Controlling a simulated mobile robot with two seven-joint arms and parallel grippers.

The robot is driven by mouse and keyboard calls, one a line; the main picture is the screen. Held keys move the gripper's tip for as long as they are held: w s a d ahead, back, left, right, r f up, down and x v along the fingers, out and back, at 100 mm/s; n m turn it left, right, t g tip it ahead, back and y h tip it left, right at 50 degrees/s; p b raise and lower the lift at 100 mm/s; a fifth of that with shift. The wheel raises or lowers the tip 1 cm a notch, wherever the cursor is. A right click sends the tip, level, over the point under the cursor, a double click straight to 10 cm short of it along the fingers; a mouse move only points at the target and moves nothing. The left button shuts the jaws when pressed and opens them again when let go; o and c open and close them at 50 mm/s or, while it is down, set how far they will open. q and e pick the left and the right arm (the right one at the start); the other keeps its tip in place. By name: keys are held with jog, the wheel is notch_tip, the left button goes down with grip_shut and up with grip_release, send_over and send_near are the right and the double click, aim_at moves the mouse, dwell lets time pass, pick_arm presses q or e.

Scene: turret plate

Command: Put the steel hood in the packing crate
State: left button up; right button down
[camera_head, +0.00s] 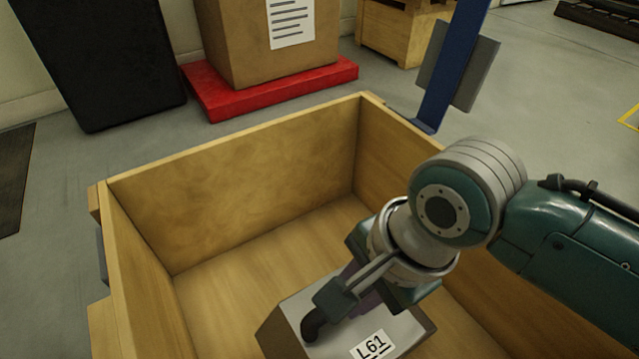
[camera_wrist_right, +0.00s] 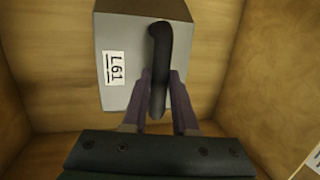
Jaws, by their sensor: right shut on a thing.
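The steel hood (camera_head: 338,340) is a grey box with a dark handle and a white label reading L61. It is inside the walls of the wooden packing crate (camera_head: 235,190), near the front; I cannot tell whether it touches the floor. My right gripper (camera_head: 318,318) reaches down into the crate and is shut on the hood's handle. In the right wrist view the hood (camera_wrist_right: 128,60) shows with its handle between the fingers (camera_wrist_right: 158,105). My left gripper is not in view.
The crate's back rim (camera_head: 240,134) and side walls surround the hood. Crate floor (camera_head: 240,270) is bare behind and left of it. A blue post (camera_head: 455,65) stands by the back right corner. A carton (camera_head: 270,50) sits on a red pallet (camera_head: 225,95) beyond.

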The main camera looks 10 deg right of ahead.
jog(key=shift+f+b, duration=1.85)
jog(key=shift+f, duration=0.35)
jog(key=shift+r, duration=0.1)
jog(key=c, duration=1.1)
grip_release()
jog(key=shift+f, duration=0.2)
jog(key=o, duration=0.4)
jog(key=shift+r, duration=0.1)
